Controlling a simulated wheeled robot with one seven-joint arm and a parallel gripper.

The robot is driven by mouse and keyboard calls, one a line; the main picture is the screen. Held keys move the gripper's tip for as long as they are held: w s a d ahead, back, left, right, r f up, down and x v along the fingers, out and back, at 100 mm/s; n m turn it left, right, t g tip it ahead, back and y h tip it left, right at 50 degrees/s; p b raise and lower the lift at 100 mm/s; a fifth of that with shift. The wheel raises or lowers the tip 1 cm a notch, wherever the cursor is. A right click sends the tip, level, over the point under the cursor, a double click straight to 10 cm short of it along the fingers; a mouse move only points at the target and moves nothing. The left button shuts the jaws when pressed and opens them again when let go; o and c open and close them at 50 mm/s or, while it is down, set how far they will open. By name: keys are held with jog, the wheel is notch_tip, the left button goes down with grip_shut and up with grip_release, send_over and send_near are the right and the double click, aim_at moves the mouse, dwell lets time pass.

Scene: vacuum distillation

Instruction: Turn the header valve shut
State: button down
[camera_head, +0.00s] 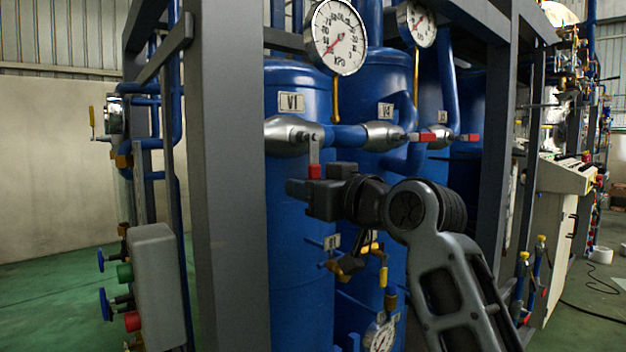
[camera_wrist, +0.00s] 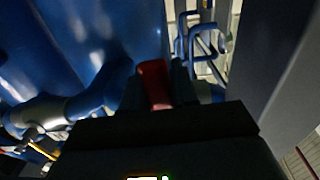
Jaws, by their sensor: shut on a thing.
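The header valve (camera_head: 290,131) sits on the blue header pipe in front of the tank labelled V1. Its lever hangs straight down from the valve body and ends in a red handle (camera_head: 315,171). My gripper (camera_head: 300,188) is at the lower end of this lever, shut on the red handle. In the wrist view the red handle (camera_wrist: 154,84) stands between the dark fingers. The fingertips are partly hidden in the head view. Two other valves to the right have red levers (camera_head: 425,137) that lie sideways along the pipe.
A grey upright post (camera_head: 232,180) stands close to the left of my gripper. Blue tanks (camera_head: 298,230) stand behind it. Small yellow-handled valves (camera_head: 383,277) and a lower gauge (camera_head: 381,335) are below.

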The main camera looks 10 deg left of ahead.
jog(key=shift+s+a+f, duration=0.1)
jog(key=shift+a, duration=0.05)
dwell(0.4)
jog(key=c, duration=1)
grip_release()
jog(key=shift+o, duration=0.2)
jog(key=b+v, duration=0.1)
jog(key=v, duration=0.7)
